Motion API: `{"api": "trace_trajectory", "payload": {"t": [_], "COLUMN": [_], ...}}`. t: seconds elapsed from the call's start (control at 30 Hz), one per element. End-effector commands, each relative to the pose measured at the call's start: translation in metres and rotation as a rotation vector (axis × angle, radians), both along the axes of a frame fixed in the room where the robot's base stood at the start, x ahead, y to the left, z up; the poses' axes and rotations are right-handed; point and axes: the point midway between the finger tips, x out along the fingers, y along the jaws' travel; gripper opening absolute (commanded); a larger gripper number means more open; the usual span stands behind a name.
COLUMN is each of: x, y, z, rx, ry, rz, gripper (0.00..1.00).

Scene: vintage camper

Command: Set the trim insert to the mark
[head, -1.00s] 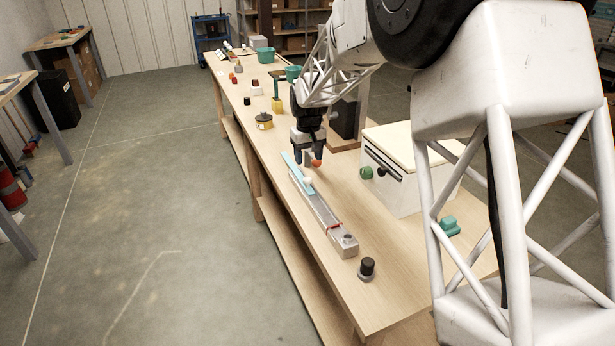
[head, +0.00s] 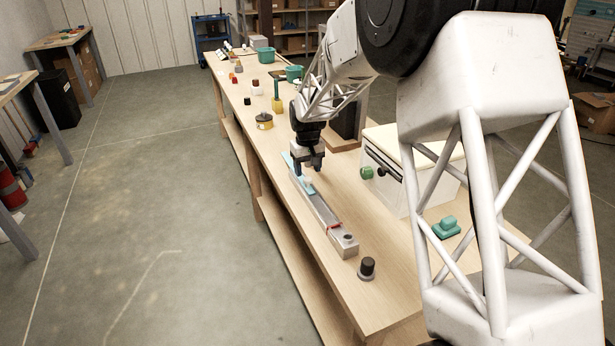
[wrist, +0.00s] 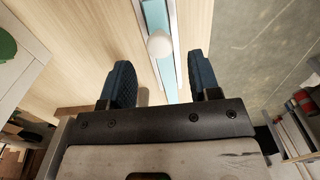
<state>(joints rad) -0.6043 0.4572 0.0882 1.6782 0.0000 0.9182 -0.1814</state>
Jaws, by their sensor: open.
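The trim insert (head: 308,188) is a light blue strip lying along a long grey rail (head: 322,213) on the bench. It shows in the wrist view as a blue strip (wrist: 155,14) with a round white knob (wrist: 159,44) on top. A red mark (head: 334,226) crosses the rail toward its near end, apart from the insert. My gripper (head: 309,172) is open, pointing down over the insert. In the wrist view its two dark fingers (wrist: 160,82) stand apart on either side of the strip, with the knob just ahead of them. Finger contact is not visible.
A white box with a green knob (head: 367,173) stands right of the rail. A black knob (head: 367,267) stands beyond the rail's near end. The bench's left edge runs close to the rail.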

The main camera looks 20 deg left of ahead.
Motion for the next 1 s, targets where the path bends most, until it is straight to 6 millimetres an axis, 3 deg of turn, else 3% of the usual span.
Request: {"api": "trace_trajectory", "payload": {"t": [0.3,0.7,1.0], "x": [0.000,0.000,0.000], "y": [0.000,0.000,0.000], "z": [-0.030,-0.034,-0.034], "rx": [0.001,0.001,0.000], "ry": [-0.001,-0.001,0.000], "rz": [0.000,0.000,0.000], "gripper": [0.57,0.55,0.09]}}
